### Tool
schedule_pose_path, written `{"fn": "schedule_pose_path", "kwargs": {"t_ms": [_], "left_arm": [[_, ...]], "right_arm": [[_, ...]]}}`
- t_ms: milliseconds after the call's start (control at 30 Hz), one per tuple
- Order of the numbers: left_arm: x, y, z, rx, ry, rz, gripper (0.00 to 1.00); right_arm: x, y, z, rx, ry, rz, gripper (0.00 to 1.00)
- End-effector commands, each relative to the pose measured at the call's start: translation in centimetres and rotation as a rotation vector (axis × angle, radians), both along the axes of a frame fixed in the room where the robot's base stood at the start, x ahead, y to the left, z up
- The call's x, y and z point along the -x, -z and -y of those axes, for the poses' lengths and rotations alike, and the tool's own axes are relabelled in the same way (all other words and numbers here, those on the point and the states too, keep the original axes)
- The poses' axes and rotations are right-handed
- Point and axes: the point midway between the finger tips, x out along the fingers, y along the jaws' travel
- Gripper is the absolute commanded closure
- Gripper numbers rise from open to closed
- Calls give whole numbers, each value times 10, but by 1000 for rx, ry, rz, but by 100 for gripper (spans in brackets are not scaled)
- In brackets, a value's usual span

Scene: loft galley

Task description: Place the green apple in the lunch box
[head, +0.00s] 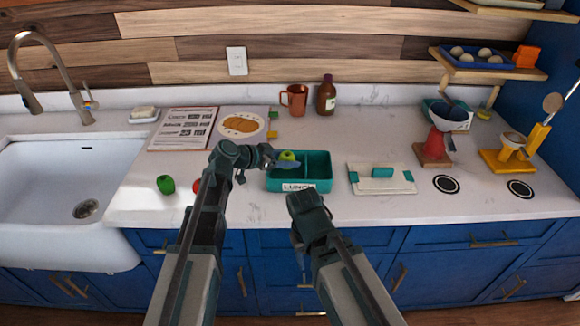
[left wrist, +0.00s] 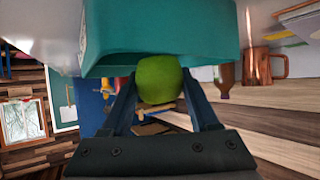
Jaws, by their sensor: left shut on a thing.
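The green apple (head: 288,155) is between the fingers of my left gripper (head: 284,162), at the left compartment of the teal lunch box (head: 318,186). In the left wrist view the apple (left wrist: 159,79) sits between both fingertips of the gripper (left wrist: 160,88), with the teal box wall (left wrist: 160,32) close beside it. I cannot tell whether the apple touches the box. The box is open, has a divider, and carries a LUNCH label. My right gripper (head: 299,244) hangs low in front of the counter edge, mostly hidden by its own arm; its fingers are unclear.
A green pepper-like item (head: 165,184) and a partly hidden red item (head: 197,186) lie left of my left arm. A pale lid (head: 364,185) with a teal handle lies right of the box. A copper mug (head: 294,100) and a brown bottle (head: 326,97) stand behind.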

Motion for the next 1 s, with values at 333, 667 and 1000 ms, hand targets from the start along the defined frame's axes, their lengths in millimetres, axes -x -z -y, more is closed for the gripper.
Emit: {"fn": "schedule_pose_path", "kwargs": {"t_ms": [333, 667, 1000], "left_arm": [[0, 14, -7, 0, 3, 1, 96], [0, 23, -7, 0, 3, 1, 96], [0, 26, -7, 0, 3, 1, 25]], "right_arm": [[0, 14, 0, 0, 0, 0, 48], [0, 23, 0, 0, 0, 0, 48], [0, 26, 0, 0, 0, 0, 48]]}}
